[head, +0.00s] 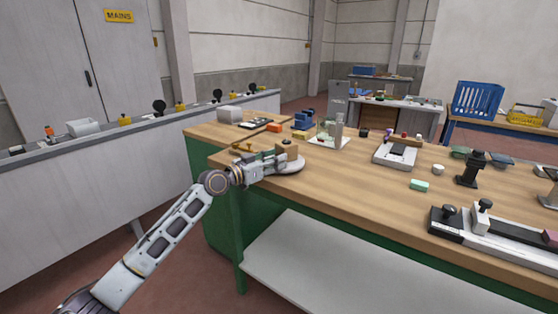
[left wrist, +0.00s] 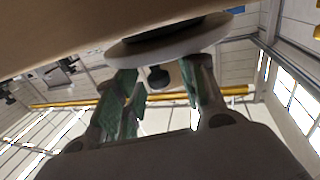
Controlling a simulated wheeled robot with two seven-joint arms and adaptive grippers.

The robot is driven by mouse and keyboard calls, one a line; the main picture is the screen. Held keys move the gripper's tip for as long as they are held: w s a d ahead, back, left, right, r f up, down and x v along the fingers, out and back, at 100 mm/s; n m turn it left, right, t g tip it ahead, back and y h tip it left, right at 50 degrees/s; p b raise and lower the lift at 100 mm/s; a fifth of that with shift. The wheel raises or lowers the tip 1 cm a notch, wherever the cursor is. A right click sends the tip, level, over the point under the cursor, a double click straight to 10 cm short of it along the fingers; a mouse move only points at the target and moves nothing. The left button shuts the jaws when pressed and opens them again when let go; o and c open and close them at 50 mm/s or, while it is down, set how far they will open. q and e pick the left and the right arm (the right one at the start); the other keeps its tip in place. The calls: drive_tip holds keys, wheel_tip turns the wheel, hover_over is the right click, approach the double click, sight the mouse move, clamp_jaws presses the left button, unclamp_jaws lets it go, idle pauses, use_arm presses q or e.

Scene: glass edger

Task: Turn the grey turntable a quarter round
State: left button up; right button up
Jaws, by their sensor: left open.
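The grey turntable (head: 292,167) is a round disc near the left front corner of the wooden bench. A brown block (head: 287,151) with a dark knob stands on it. In the left wrist view, which looks upside down, the turntable's rim (left wrist: 135,50) spans the top, with a dark base against the wood. My left gripper (head: 280,161) is at the turntable from the left. In the left wrist view my left gripper (left wrist: 163,92) is open, its green-padded fingers on either side of the dark knob (left wrist: 158,77). I cannot tell whether they touch anything. My right gripper is not in view.
The bench (head: 335,185) holds an orange item (head: 274,128) and blue device (head: 303,121) behind the turntable. Bare wood lies right of the turntable.

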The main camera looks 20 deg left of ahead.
use_arm(q)
drive_tip(key=shift+c, duration=0.4)
clamp_jaws()
idle(0.4)
